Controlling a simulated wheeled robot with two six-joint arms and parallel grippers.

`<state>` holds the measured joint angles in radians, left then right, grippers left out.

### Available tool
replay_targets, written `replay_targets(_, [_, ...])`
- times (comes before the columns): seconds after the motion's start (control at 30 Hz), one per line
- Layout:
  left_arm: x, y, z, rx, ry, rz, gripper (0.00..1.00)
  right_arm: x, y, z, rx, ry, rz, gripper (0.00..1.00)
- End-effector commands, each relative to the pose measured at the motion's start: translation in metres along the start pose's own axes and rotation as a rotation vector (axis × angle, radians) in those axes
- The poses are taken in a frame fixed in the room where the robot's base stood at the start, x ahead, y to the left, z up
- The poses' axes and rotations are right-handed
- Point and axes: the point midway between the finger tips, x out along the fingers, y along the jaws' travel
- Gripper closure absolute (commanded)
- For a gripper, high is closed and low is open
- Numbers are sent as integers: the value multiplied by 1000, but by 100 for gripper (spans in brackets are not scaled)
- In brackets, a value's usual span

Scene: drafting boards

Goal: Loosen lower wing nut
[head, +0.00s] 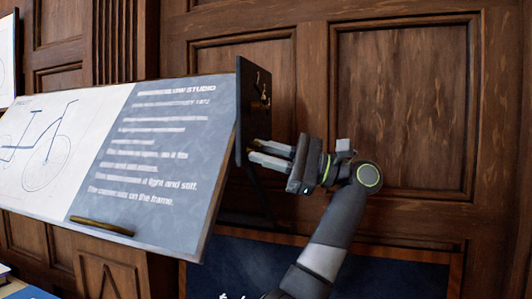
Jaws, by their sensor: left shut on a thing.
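A drafting board (168,150) stands tilted at the left, with a dark side plate (247,75) on its right edge. A small brass fitting, apparently the upper wing nut (262,97), shows on the upper part of this plate. My left gripper (252,150) reaches in from the right, with its fingertips at the lower part of the plate. Its fingers are shut with a narrow gap between them, around the lower wing nut, which is hidden by the fingertips. My right gripper is not in view.
The board carries a bicycle drawing and a grey text panel, with a brass handle-like bar (102,227) at its lower edge. A dark support strut (262,195) runs below the plate. Wood panelling (405,100) stands behind; the space right of my arm looks clear.

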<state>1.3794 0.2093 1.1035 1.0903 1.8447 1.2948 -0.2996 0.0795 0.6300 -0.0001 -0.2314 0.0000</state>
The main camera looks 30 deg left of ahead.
Motion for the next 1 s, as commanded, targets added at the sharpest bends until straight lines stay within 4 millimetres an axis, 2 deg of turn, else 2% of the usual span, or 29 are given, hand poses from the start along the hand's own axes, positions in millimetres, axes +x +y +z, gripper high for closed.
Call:
replay_targets(0.37, [0, 0, 0, -2, 1, 2, 100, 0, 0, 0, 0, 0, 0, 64])
replay_targets(0.4, [0, 0, 0, -2, 1, 2, 78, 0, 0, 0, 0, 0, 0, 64])
replay_targets(0.53, [0, 0, 0, -2, 1, 2, 61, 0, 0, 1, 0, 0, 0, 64])
replay_targets(0.83, [0, 1, 0, -2, 0, 1, 60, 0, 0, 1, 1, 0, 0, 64])
replay_targets(1.0, [-4, 12, 1, -2, -2, 4, 60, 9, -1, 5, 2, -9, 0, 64])
